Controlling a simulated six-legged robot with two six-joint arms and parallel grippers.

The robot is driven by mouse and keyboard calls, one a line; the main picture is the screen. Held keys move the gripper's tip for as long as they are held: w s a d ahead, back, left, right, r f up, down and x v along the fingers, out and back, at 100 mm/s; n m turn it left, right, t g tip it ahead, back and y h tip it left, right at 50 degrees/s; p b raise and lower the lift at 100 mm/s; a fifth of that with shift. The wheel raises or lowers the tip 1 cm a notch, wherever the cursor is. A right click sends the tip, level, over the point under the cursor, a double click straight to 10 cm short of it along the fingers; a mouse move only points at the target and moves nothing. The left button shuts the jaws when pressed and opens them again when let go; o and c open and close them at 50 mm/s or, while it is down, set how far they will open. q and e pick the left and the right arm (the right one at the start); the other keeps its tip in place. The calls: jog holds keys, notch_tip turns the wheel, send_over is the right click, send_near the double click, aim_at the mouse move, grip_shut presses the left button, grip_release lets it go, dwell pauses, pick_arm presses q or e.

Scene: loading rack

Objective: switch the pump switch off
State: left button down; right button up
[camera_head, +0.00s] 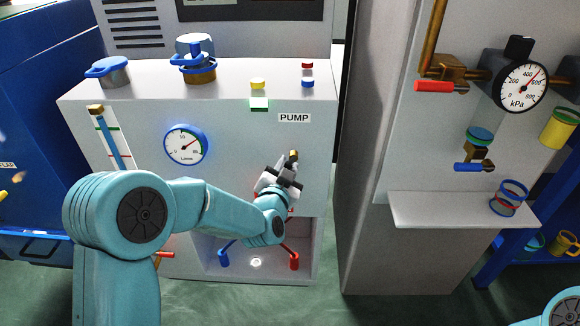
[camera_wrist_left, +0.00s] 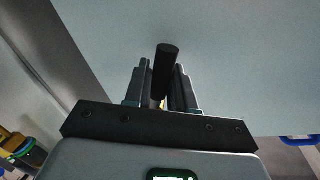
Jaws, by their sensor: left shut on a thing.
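The pump switch shows as a small brass-coloured tip (camera_head: 293,155) on the front of the white cabinet, below the PUMP label (camera_head: 294,118). In the left wrist view it appears as a dark rounded lever (camera_wrist_left: 166,57) standing out between the fingers. My left gripper (camera_head: 288,174) is at the switch, and its fingers (camera_wrist_left: 163,88) are shut around the lever. The fingers hide the lower part of the switch, so its setting is hard to tell. Only a bit of my right arm shows at the bottom right corner; its gripper is out of view.
The cabinet front (camera_head: 230,180) carries a round gauge (camera_head: 186,144) and a green-lit indicator (camera_head: 259,104). Below the gripper is a recess with blue and red handles (camera_head: 293,260). To the right, a shelf (camera_head: 455,210) juts out under a kPa gauge (camera_head: 524,85).

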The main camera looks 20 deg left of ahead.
pick_arm(q)
jog(key=m+p, duration=0.1)
jog(key=r+m, duration=0.1)
jog(key=shift+s+a+m+g+p, duration=0.15)
jog(key=shift+a+m+g+p, duration=0.15)
jog(key=shift+a+g+p, duration=0.1)
jog(key=shift+a+r+m+y+p, duration=0.15)
jog(key=shift+r+m+y+p, duration=0.1)
jog(key=shift+m+p, duration=0.3)
jog(key=shift+a+r+m+y+p, duration=0.1)
jog(key=shift+m+y+p, duration=0.15)
jog(key=shift+m+p, duration=0.3)
jog(key=m+p, duration=0.2)
jog(key=r+p, duration=0.1)
jog(key=shift+s+a+m+g+y, duration=0.15)
jog(key=shift+a+m+g+y, duration=0.1)
jog(key=shift+m+g+y, duration=0.15)
jog(key=shift+a+r+m+y+p, duration=0.1)
jog(key=shift+r+m+y+p, duration=0.1)
jog(key=shift+m+p, duration=0.5)
jog(key=shift+r+m+y+p, duration=0.15)
jog(key=shift+m+y+p, duration=0.05)
jog(key=shift+m+p, duration=0.5)
jog(key=c, duration=1.1)
grip_release()
jog(key=shift+s, duration=0.1)
